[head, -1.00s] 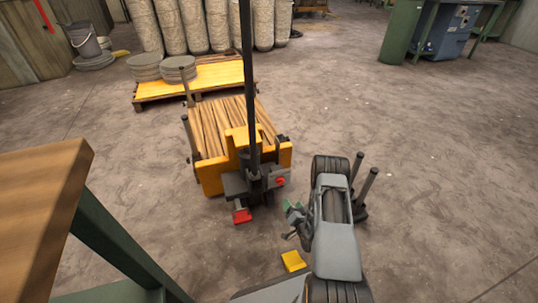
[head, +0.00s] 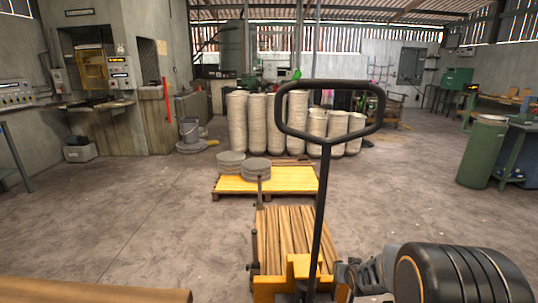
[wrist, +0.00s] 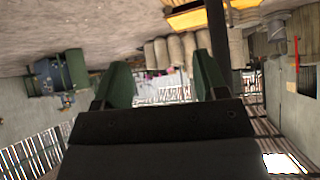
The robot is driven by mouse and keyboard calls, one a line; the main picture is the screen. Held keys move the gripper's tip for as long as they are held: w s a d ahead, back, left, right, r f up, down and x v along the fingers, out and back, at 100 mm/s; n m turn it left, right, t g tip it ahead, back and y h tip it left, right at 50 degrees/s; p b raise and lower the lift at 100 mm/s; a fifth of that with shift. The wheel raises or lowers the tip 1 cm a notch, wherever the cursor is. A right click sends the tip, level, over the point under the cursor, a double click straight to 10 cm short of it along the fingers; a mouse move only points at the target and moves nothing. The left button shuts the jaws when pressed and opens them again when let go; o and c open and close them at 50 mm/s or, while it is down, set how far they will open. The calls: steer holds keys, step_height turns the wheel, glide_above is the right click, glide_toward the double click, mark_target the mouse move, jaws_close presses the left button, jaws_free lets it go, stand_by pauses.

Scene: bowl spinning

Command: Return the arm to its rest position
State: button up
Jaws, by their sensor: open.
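My arm (head: 465,275) shows at the lower right of the head view, its large black joint near the camera, just right of the yellow pallet truck. My gripper (wrist: 164,82) shows in the wrist view with its two green fingers apart and nothing between them. The wrist picture is upside down, with the floor at the top. My fingertips point out toward the far sacks and wall. I cannot make out the fingers in the head view.
The pallet truck's black loop handle (head: 333,87) stands upright close ahead. Its load of wooden planks (head: 288,235) lies behind it. A yellow pallet (head: 290,178) with grey discs (head: 231,164) stands farther back. A wooden tabletop (head: 90,292) edges the lower left. Open floor lies on both sides.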

steer(key=s+a+r+n+g+p, duration=0.1)
steer(key=s+a+r+p, duration=0.1)
steer(key=s+r+p, duration=0.2)
steer(key=s+a+r+g+p, duration=0.2)
steer(key=s+r+p, duration=0.3)
steer(key=s+r, duration=0.5)
steer(key=s+a+r+n+g+y+p, duration=0.1)
steer(key=s+a+r+p, duration=0.3)
steer(key=r, duration=0.9)
steer(key=s+g, duration=0.1)
steer(key=s, duration=0.2)
steer(key=shift+s+a+r+n, duration=0.2)
steer(key=shift+a+n, duration=0.05)
steer(key=shift+n, duration=0.05)
